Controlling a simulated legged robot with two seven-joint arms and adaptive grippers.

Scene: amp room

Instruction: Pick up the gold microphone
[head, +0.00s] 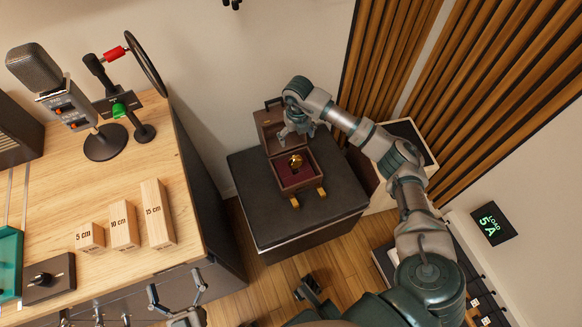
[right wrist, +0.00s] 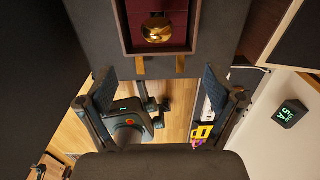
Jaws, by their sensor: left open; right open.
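The gold microphone (head: 296,161) shows as a small rounded gold piece in an open wooden box (head: 283,187) lined in dark red. In the right wrist view the gold microphone (right wrist: 157,30) lies beyond the fingertips, near the top edge. My right gripper (head: 297,131) hangs over the back of the box by its raised lid, apart from the microphone. In its wrist view the right gripper (right wrist: 160,82) has its fingers wide apart with nothing between them. My left gripper (head: 177,286) is open and empty at the desk's front edge.
The box stands on a black cabinet (head: 251,185) with bare top around it. The wooden desk (head: 105,190) at left holds a grey microphone (head: 36,70), a stand with a green part (head: 119,108), and marked wooden blocks (head: 123,225). Slatted panels are at right.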

